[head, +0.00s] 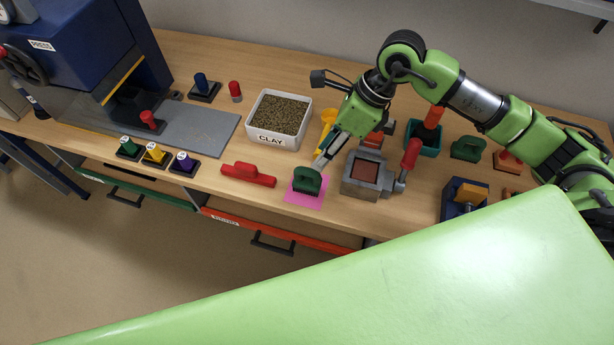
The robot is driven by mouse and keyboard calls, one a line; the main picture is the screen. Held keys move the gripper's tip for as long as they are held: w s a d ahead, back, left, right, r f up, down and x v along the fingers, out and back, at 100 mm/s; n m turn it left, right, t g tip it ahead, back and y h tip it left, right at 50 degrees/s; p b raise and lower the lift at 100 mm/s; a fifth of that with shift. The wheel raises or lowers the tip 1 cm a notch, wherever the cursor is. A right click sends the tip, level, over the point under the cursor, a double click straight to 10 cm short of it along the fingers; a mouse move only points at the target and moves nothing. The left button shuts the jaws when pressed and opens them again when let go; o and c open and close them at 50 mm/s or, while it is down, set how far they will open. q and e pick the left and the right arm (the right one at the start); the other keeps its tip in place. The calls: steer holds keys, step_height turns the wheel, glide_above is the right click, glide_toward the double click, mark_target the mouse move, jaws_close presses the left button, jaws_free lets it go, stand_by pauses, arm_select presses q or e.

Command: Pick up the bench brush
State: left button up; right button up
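A long red block with a raised grip (248,174) lies near the front edge of the bench; it looks most like the bench brush, though its bristles cannot be seen. A dark green block with a handle (306,181) sits on a pink square (300,199) to its right. My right gripper (319,164) points down and left, with its fingertips at or just above the green block's handle. Whether the fingers are apart or hold the handle cannot be made out. My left gripper is not in view.
A white CLAY bin (268,137) stands behind. A grey vise-like box with a red handle (365,171) stands close right of my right gripper. A blue press (75,45) fills the left end. Bare wood lies around the red block.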

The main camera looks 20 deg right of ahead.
mark_target(311, 170)
steer(key=x, duration=0.3)
steer(key=shift+a+f+p, duration=0.15)
steer(key=shift+f+p, duration=0.15)
steer(key=shift+f, duration=0.05)
steer(key=shift+w+a+f+p, duration=0.1)
steer(key=shift+a+f+p, duration=0.05)
steer(key=shift+f+p, duration=0.25)
steer(key=x, duration=0.1)
steer(key=p+x, duration=0.1)
steer(key=x, duration=0.1)
steer(key=shift+w+f+p, duration=0.15)
steer(key=shift+f+p, duration=0.15)
steer(key=shift+f, duration=0.65)
jaws_close()
